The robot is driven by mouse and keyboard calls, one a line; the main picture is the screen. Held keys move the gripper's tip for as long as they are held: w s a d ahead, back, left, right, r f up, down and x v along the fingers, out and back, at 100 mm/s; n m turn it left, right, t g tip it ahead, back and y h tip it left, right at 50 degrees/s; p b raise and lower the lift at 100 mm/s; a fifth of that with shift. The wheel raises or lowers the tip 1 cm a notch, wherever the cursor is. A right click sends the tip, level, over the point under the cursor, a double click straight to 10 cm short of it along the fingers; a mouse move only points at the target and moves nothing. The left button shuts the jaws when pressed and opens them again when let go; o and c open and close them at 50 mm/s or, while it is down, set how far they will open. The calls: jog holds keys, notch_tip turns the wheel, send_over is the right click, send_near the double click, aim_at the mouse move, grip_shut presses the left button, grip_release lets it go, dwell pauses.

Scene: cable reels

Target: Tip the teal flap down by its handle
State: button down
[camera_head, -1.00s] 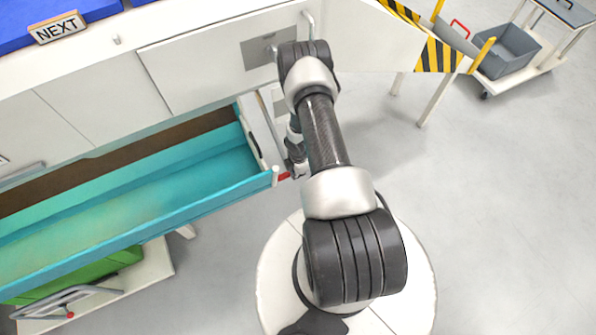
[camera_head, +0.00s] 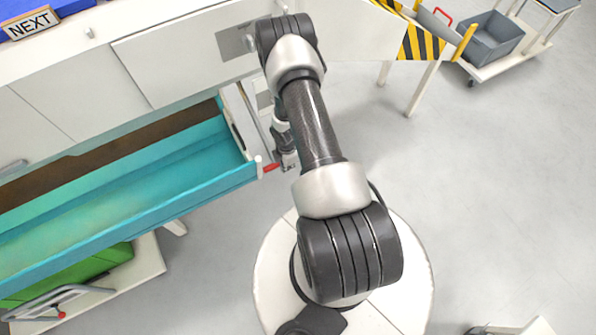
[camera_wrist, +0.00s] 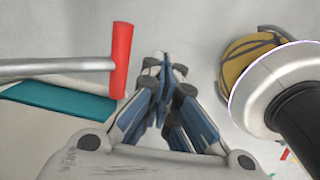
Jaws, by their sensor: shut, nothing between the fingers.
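The teal flap (camera_head: 190,190) hangs out from the front of the white cabinet at the left, with its inside and a dark opening behind it visible. A red handle (camera_head: 271,168) sits by its right end. In the wrist view the red handle (camera_wrist: 122,60) stands upright on the end of a grey rod, with a teal edge (camera_wrist: 60,99) below the rod. My gripper (camera_wrist: 165,66) is shut and empty, just right of the red handle with a small gap. In the head view my gripper (camera_head: 289,160) is small and partly hidden by my arm.
The white cabinet (camera_head: 60,105) has closed panels above the flap. A green bin (camera_head: 75,270) sits on a low white platform below it. A grey crate (camera_head: 492,38) is on a cart at the back right. Floor (camera_head: 490,190) to the right is clear.

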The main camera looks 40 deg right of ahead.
jog(key=s+a+r+b, duration=0.1)
jog(key=s+r+b, duration=0.1)
jog(key=s+r, duration=0.3)
notch_tip(320, 180, up, 2)
jog(key=shift+a+b, duration=0.3)
jog(key=shift+a, duration=0.05)
